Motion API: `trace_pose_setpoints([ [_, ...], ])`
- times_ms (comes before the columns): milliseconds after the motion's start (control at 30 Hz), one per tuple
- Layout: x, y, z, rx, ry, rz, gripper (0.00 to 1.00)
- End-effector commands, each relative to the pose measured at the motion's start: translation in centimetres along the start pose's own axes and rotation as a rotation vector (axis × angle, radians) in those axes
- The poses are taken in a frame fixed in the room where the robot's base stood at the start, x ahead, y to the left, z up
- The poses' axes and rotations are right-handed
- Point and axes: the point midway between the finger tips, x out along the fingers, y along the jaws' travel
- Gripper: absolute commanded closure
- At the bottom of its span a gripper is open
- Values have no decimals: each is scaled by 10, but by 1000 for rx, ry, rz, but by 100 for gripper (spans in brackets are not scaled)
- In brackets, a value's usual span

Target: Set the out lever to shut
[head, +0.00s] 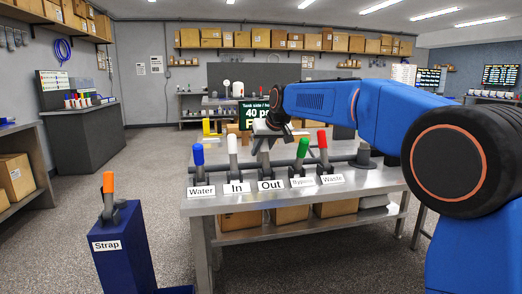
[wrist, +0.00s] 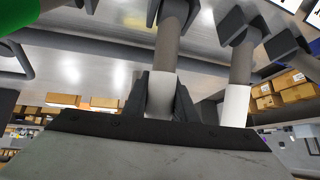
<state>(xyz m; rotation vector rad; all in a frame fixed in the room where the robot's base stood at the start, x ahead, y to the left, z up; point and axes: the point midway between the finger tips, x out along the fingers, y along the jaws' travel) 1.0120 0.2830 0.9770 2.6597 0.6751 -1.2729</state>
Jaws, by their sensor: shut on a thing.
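The Out lever (head: 265,163) stands on the steel bench behind its "Out" label (head: 270,185). It looks roughly upright, and its top is hidden by my gripper in the head view. My gripper (head: 268,130) reaches down onto it from above. In the wrist view, my gripper (wrist: 162,98) is shut on the white end of the Out lever (wrist: 168,45), with one dark finger on each side.
The white-tipped In lever (head: 233,152) and blue Water lever (head: 198,158) stand to the left. The green Bypass lever (head: 302,152) and red Waste lever (head: 323,145) stand close on the right. An orange-handled Strap lever (head: 108,185) stands on a separate blue post.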

Motion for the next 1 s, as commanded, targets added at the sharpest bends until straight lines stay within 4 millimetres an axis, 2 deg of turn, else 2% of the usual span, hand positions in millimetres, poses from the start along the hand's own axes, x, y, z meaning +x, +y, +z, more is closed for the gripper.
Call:
trace_pose_setpoints([
  [300, 1, 1, -1, 1, 2, 1, 100],
  [333, 1, 1, -1, 1, 2, 1, 73],
  [400, 1, 1, -1, 1, 2, 1, 57],
  [767, -2, 0, -1, 0, 2, 0, 57],
  [867, -11, 0, -1, 0, 3, 0, 57],
  [1000, -34, 0, -1, 1, 4, 1, 57],
])
